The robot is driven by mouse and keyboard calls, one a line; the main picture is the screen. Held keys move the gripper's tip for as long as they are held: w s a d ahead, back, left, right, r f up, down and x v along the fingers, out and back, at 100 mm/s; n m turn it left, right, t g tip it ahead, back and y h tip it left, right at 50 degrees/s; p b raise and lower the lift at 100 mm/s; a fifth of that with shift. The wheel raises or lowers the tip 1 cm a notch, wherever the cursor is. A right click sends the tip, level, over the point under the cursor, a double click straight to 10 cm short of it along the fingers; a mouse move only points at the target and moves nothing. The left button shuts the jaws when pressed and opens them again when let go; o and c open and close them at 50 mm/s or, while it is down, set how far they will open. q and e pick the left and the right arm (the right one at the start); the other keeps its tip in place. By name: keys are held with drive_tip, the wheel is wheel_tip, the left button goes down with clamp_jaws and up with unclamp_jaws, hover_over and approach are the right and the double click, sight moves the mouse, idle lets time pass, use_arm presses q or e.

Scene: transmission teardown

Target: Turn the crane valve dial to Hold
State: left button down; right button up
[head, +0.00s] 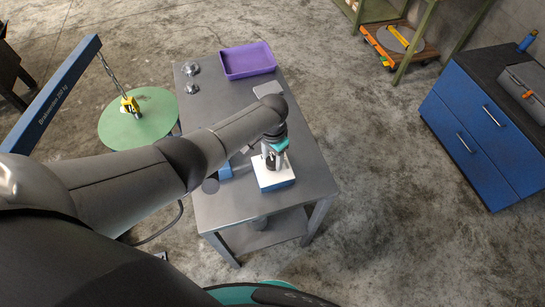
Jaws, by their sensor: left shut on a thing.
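My left gripper (271,160) points down over a small box (275,180) with a white top and blue sides near the front of the grey table. It is shut on a dark dial (269,164) on top of that box. The fingers cover much of the dial, so its markings and setting cannot be read. A blue crane boom (52,98) with lettering on it stands at the left. Its chain and yellow hook (129,104) hang over a round green table. My right gripper is not in view.
The grey table (315,165) also holds a purple tray (247,61), small metal parts (191,78) at its back left and a grey plate (267,89). A blue cabinet (480,125) stands at the right. The concrete floor between table and cabinet is clear.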

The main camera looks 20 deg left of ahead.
sight(273, 161)
use_arm(q)
drive_tip(key=shift+c, duration=1.4)
unclamp_jaws()
drive_tip(key=shift+r, duration=0.15)
drive_tip(key=shift+r, duration=0.3)
wheel_tip(273, 161, up, 14)
drive_tip(key=p, duration=0.4)
drive_tip(key=shift+r, duration=0.2)
